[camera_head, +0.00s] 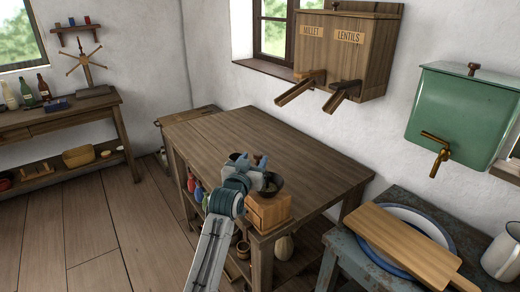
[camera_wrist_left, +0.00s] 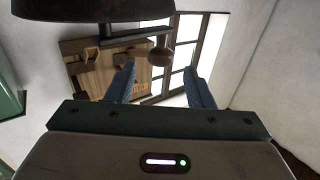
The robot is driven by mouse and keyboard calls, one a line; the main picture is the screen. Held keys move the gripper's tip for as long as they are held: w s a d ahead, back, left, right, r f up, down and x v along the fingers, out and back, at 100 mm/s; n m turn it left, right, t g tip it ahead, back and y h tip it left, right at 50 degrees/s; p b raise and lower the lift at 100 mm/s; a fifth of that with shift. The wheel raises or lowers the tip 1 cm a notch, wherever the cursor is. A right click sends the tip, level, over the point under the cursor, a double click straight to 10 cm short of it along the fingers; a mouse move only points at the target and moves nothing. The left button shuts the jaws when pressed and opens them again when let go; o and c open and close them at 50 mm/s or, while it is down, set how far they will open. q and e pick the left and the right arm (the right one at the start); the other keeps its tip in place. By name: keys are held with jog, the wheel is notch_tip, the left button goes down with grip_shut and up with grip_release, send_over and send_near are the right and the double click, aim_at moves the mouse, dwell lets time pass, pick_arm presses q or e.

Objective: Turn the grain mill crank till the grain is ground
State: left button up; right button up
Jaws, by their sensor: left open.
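The grain mill has a wooden box (camera_head: 268,212) and a dark bowl-shaped hopper (camera_head: 269,184), and stands at the table's near right corner. My left gripper (camera_head: 248,161) is open beside the hopper and partly hides it. In the left wrist view, the dark hopper (camera_wrist_left: 75,10) fills the top left. A dark crank arm (camera_wrist_left: 135,38) extends under it, with a round brown knob (camera_wrist_left: 160,56). The knob appears in the gap between the fingers of the open gripper (camera_wrist_left: 160,72); no contact shows. Grain in the hopper cannot be made out clearly. My right gripper is out of view.
The wooden table (camera_head: 240,135) has a clear top behind the mill. A millet and lentils dispenser (camera_head: 345,60) and a green tank (camera_head: 462,110) hang on the wall. A blue stand at right holds a cutting board (camera_head: 405,240) and mug (camera_head: 503,252).

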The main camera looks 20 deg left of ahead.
pick_arm(q)
jog(key=w, duration=0.6)
jog(key=shift+f+p, duration=0.15)
jog(key=shift+p, duration=0.25)
jog(key=shift+w+d, duration=0.1)
grip_shut()
